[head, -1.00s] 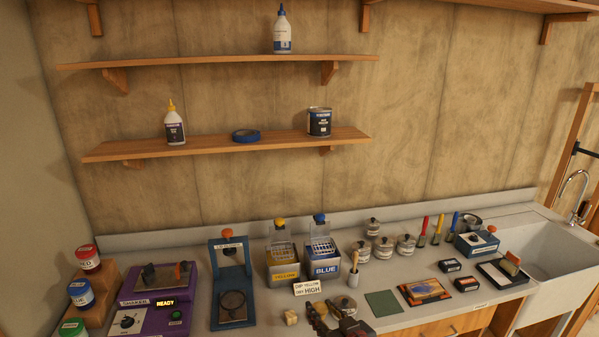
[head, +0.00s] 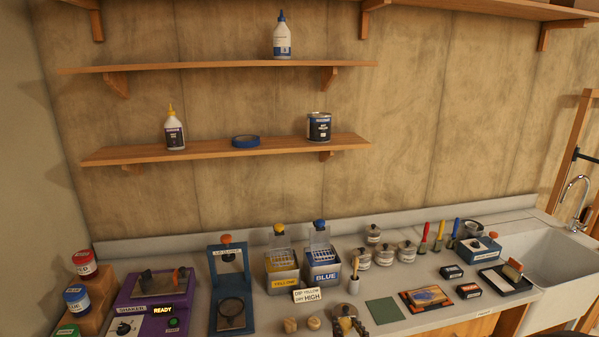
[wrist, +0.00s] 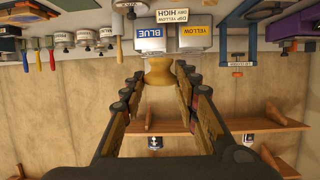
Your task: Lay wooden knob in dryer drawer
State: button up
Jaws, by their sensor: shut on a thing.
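A pale wooden knob (wrist: 158,74), waisted like a spool, is between the fingertips of my gripper (wrist: 158,84) in the wrist view, which looks upside down. I cannot make out a dryer drawer in either view.
Behind my gripper stand the yellow dip tank (head: 283,281), the blue dip tank (head: 322,273) and a "dip yellow, dry high" sign (head: 308,295). A blue stand (head: 232,312) and a purple shaker (head: 150,305) are left. A green mat (head: 383,311) and a sink (head: 550,262) are right.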

jog(key=s+d+f+m+h+b, duration=0.1)
jog(key=s+d+f, duration=0.1)
jog(key=f, duration=0.8)
jog(key=s+d+f+h+b, duration=0.1)
jog(key=s+d+f, duration=0.2)
jog(key=f, duration=0.7)
jog(key=shift+d+m+b, duration=0.35)
jog(key=shift+d+m, duration=0.05)
jog(key=shift+d, duration=0.25)
jog(key=shift+s, duration=0.1)
